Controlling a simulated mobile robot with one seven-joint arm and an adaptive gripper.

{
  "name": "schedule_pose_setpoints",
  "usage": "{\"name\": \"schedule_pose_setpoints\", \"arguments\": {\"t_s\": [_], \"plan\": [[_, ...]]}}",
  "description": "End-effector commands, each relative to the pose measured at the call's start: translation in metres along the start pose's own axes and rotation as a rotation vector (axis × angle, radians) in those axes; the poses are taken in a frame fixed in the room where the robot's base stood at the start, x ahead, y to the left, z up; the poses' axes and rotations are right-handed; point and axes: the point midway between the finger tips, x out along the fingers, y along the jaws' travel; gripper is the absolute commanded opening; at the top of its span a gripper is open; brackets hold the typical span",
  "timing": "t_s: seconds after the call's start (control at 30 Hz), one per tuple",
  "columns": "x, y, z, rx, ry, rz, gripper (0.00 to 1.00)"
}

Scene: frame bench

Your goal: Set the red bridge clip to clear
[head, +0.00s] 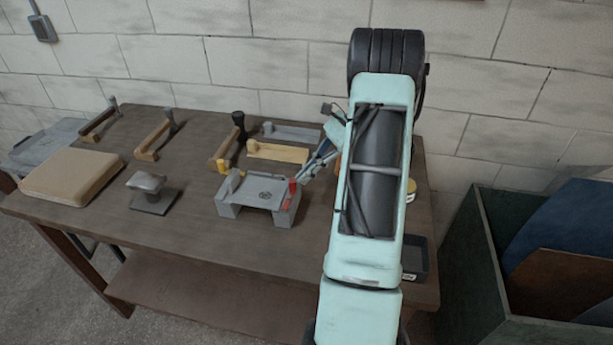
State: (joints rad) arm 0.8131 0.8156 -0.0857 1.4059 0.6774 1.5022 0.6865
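The red bridge clip (291,191) stands at the right end of a small grey bridge-like stand (256,198) on the bench. A yellow piece (222,166) and a grey upright tab show at the stand's left end. My gripper (306,174) reaches in from the right, with its fingertips close beside the top of the red clip. I cannot tell whether they touch it. The fingers are small and partly hidden behind my arm, so their opening is unclear.
On the wooden bench (190,228) are a tan pad (72,177), a grey knobbed block (147,185) and several wooden and grey bar pieces behind. A dark tray (415,254) sits right of my arm. A green bin (468,262) stands beyond the bench's right end.

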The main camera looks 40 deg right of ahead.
Motion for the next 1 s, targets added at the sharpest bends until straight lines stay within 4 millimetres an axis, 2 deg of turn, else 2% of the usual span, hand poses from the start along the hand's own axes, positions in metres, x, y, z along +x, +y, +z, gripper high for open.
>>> {"name": "schedule_pose_setpoints", "arguments": {"t_s": [0.2,0.4,0.63,1.0], "plan": [[-0.052,-0.001,-0.004,0.001,0.012,-0.012,0.0],[-0.091,-0.001,-0.006,0.003,0.015,-0.015,0.0],[-0.111,0.0,-0.007,0.005,0.016,-0.016,0.0],[-0.113,0.0,-0.006,0.006,0.016,-0.016,0.0]]}}
